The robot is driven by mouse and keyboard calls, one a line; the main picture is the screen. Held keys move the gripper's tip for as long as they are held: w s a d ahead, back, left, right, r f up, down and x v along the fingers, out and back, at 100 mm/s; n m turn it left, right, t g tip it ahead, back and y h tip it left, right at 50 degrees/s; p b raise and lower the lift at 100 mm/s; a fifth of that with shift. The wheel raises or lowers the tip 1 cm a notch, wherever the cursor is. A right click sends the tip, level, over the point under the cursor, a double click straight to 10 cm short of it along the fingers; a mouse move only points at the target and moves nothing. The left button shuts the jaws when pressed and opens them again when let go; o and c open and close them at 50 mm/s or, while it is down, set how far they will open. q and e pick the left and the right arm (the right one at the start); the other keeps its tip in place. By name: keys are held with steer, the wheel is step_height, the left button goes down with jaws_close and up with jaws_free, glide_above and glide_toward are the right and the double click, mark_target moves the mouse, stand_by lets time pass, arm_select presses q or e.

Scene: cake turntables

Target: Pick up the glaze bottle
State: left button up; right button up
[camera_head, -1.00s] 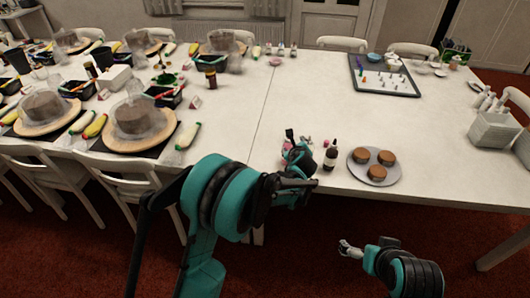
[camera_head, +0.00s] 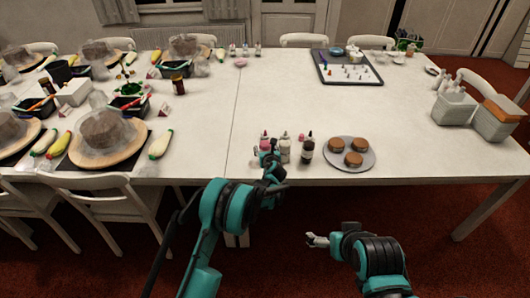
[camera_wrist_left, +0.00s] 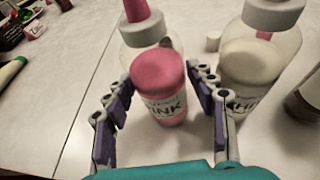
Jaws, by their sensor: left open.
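A dark bottle with a pale label and dark nozzle (camera_head: 307,151) stands upright on the near table edge. It shows partly at the right edge of the left wrist view (camera_wrist_left: 305,100). Which bottle is the glaze bottle, I cannot tell for sure. A pink-lidded jar (camera_wrist_left: 158,80) and a cream-lidded jar (camera_wrist_left: 248,75) stand left of it, with clear nozzle bottles behind (camera_wrist_left: 140,22). My left gripper (camera_head: 268,158) is open; in the wrist view its fingers (camera_wrist_left: 163,100) lie either side of the pink jar, with visible gaps. My right gripper (camera_head: 314,240) is in front of the table, away from the bottles.
A round grey plate (camera_head: 333,163) with three brown cakes sits just right of the dark bottle. A dark tray (camera_head: 326,76) with small items is farther back. Cake turntables and covered cakes (camera_head: 108,132) fill the left. The table's middle is clear.

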arm_select(q)
steer(key=shift+w+f, duration=0.1)
steer(key=shift+w, duration=0.2)
steer(key=c, duration=0.6)
steer(key=shift+o, duration=0.2)
step_height(320, 180, up, 10)
steer(key=p, duration=0.3)
